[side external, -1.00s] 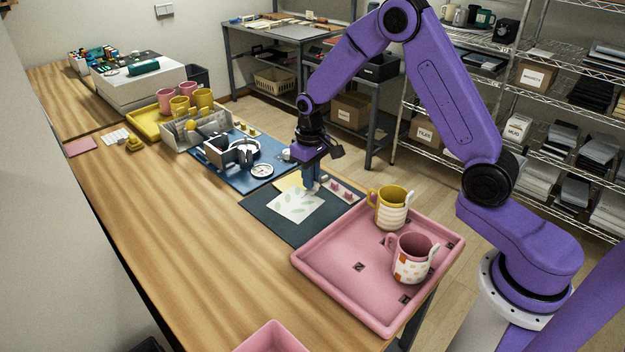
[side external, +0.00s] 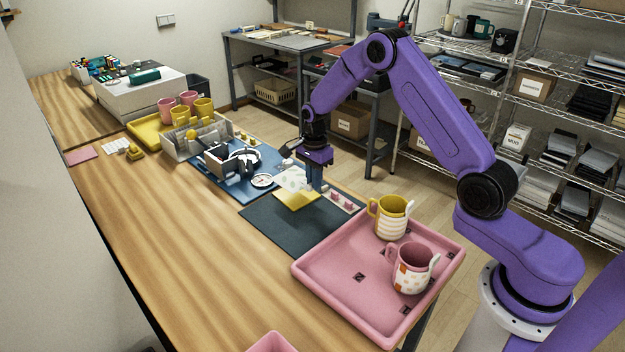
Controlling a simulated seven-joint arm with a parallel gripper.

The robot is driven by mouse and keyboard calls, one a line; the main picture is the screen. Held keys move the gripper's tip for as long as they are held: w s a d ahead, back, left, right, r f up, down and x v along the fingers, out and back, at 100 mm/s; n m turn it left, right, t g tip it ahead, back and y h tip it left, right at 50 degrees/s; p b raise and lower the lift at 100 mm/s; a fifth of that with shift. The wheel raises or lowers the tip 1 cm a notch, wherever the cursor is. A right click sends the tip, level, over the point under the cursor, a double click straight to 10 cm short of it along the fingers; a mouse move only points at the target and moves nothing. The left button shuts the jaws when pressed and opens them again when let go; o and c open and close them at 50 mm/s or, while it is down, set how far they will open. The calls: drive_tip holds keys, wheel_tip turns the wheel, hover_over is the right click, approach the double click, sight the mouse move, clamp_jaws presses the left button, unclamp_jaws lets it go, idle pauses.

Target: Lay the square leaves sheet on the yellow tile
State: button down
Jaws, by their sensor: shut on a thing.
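The square leaves sheet (side external: 292,179) is white with pale green leaves. My gripper (side external: 314,187) is shut on its right edge and holds it up, tilted, over the back of the dark mat. The yellow tile (side external: 297,200) lies flat on the dark mat (side external: 290,230), just below and in front of the sheet. The sheet's lower edge overlaps the tile's far part in this view; I cannot tell whether they touch. My fingertips are small here and partly merge with the sheet's edge.
A pink tray (side external: 330,272) with a yellow striped mug (side external: 390,218) and a pink patterned mug (side external: 411,268) stands right of the mat. Small pink pieces (side external: 341,201) lie beside my gripper. A blue mat (side external: 232,187) with a press (side external: 228,160) lies behind.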

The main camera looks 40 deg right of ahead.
drive_tip(key=shift+w+d+f+m, duration=0.1)
drive_tip(key=shift+d+f+m, duration=0.15)
drive_tip(key=shift+m, duration=0.25)
drive_tip(key=shift+a+f, duration=0.1)
drive_tip(key=shift+f, duration=2.55)
drive_tip(key=c, duration=1.1)
unclamp_jaws()
wheel_tip(320, 180, up, 18)
drive_tip(key=shift+f, duration=0.25)
